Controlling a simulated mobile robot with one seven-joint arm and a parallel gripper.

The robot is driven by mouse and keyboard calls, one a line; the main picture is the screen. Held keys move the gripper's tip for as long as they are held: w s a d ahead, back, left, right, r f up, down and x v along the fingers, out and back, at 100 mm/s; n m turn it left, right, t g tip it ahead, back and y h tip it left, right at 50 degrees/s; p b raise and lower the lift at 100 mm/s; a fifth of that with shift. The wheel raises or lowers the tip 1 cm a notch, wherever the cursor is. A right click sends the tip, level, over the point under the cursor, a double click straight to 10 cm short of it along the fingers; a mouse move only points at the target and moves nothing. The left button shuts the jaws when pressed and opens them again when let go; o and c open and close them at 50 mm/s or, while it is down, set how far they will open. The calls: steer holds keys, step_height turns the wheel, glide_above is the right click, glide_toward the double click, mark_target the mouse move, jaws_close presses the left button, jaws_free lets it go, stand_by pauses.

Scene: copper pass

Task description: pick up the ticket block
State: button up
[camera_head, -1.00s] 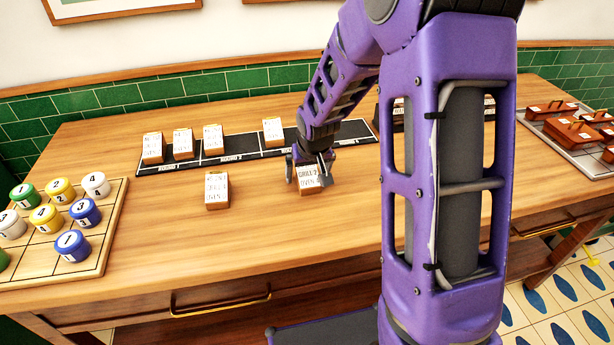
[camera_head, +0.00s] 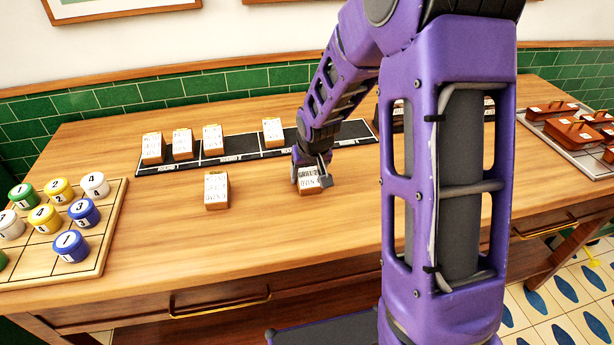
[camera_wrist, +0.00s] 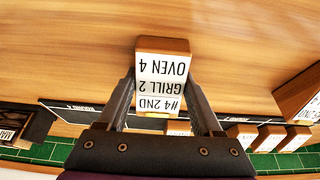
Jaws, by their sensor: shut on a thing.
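The ticket block (camera_head: 309,181) is a small wooden block with a white printed face. In the wrist view the block (camera_wrist: 162,75) reads "#4 2ND GRILL 2 OVEN 4", upside down. My gripper (camera_head: 309,177) is at the block, in front of the black strip. In the wrist view my gripper (camera_wrist: 161,88) has one finger against each side of the block and is shut on it. The block appears at table level; I cannot tell whether it touches the wood.
Another ticket block (camera_head: 217,190) stands to the left on the table. Several more stand on the black strip (camera_head: 250,147) behind. A wooden board (camera_head: 107,228) with numbered pots is at the left, and a tray (camera_head: 599,167) with brown-red items at the right. The table front is clear.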

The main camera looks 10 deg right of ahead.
steer(key=shift+c, duration=1.4)
